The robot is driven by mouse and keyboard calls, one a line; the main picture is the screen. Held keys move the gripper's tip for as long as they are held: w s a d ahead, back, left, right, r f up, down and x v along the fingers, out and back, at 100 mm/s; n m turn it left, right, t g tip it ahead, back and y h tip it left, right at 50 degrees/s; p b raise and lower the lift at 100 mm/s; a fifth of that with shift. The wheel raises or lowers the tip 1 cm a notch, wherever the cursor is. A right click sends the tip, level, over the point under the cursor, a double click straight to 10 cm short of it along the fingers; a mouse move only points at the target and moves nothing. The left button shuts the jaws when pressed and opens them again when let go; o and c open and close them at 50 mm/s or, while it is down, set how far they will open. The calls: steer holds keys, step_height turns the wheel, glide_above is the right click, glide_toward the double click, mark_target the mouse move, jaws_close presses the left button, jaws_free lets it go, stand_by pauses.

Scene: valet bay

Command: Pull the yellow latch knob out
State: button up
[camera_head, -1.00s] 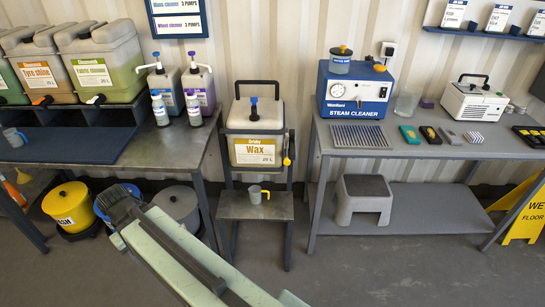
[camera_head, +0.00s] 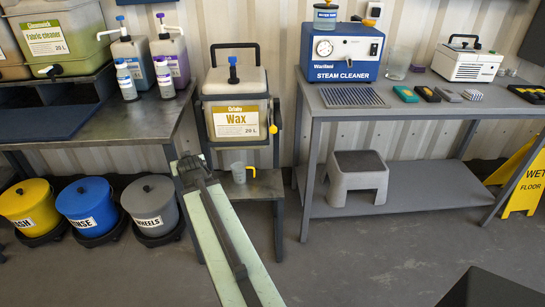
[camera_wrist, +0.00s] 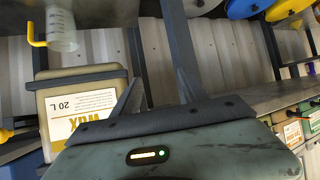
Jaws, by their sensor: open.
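The Wax container (camera_head: 235,107) sits in a dark frame with a black handle and a blue tap on top. The yellow latch knob (camera_head: 272,129) hangs on the right side of that frame. In the wrist view, which is upside down, the Wax container (camera_wrist: 88,105) is at left, and a yellow piece (camera_wrist: 5,134) that looks like the knob is at the left edge. My gripper (camera_head: 188,163) is left of and below the container, away from the knob. In the wrist view my gripper (camera_wrist: 157,92) is open with nothing between its fingers.
A measuring cup (camera_head: 239,172) with a yellow handle stands on the shelf below the container. Yellow, blue and grey buckets (camera_head: 88,205) stand at left. The right bench (camera_head: 420,106) holds a steam cleaner (camera_head: 342,52); a grey step stool (camera_head: 357,177) is on its lower shelf.

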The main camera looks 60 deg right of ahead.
steer(key=s+d+f+m+t+h+b, duration=0.1)
steer(key=s+d+f+h+b, duration=0.1)
steer(key=s+d+b, duration=0.35)
steer(key=s+d+f+m+t+h+b, duration=0.1)
steer(key=s+d+h+b, duration=0.15)
steer(key=d, duration=0.65)
steer(key=m+t+h+b, duration=0.2)
steer(key=h+b, duration=0.5)
steer(key=b, duration=0.2)
glide_toward(274, 130)
steer(key=x, duration=0.4)
steer(key=p+x, duration=0.3)
steer(key=x, duration=0.3)
steer(key=shift+w+d, duration=0.3)
jaws_close()
steer(key=shift+s+g+h, duration=0.1)
steer(key=shift+g+h, duration=0.15)
steer(key=shift+g, duration=0.15)
